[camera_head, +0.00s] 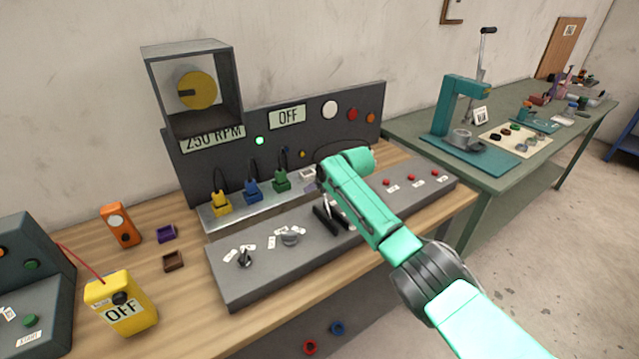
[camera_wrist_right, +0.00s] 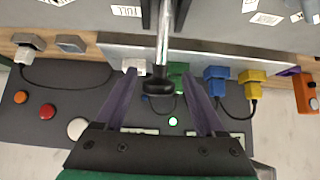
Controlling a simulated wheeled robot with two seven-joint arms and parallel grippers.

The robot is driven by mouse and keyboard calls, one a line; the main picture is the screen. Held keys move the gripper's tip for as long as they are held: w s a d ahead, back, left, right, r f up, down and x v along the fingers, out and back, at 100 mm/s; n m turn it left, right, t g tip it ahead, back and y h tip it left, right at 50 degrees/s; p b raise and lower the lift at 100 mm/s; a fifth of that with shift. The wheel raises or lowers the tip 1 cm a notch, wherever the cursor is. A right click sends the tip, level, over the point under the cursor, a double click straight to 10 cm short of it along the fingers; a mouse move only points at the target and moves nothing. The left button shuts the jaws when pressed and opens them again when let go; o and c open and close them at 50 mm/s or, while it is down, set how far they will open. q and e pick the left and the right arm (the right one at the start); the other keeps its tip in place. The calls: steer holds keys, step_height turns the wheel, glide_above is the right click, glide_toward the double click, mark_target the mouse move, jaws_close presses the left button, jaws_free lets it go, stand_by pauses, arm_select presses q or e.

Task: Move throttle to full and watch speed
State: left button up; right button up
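The throttle lever is a metal rod with a black knob (camera_wrist_right: 150,92), rising from a black slotted base (camera_head: 326,218) on the sloped grey panel. A FULL label (camera_wrist_right: 125,11) lies near it in the wrist view. My right gripper (camera_wrist_right: 159,76) is open, with its two purple fingers apart on either side of the lever; I see no clear contact. In the head view my arm partly hides the lever and gripper. The speed display (camera_head: 213,140) reads 250 RPM, below a boxed yellow disc (camera_head: 197,90). My left gripper is not in view.
A second display (camera_head: 287,116) reads OFF, near a lit green lamp (camera_head: 260,141). Yellow, blue and green plugs (camera_head: 252,189) stand on a ledge behind the panel. A knob (camera_head: 290,238) and small toggle (camera_head: 245,258) sit left of the lever, and red buttons (camera_head: 411,178) right.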

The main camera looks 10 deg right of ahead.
steer(key=shift+w+r, duration=0.1)
steer(key=shift+s+d+r, duration=0.2)
steer(key=shift+s+r, duration=0.2)
steer(key=shift+r, duration=0.1)
steer(key=b+v, duration=0.1)
steer(key=v, duration=1.2)
steer(key=shift+b, duration=0.35)
steer(key=shift+s, duration=0.1)
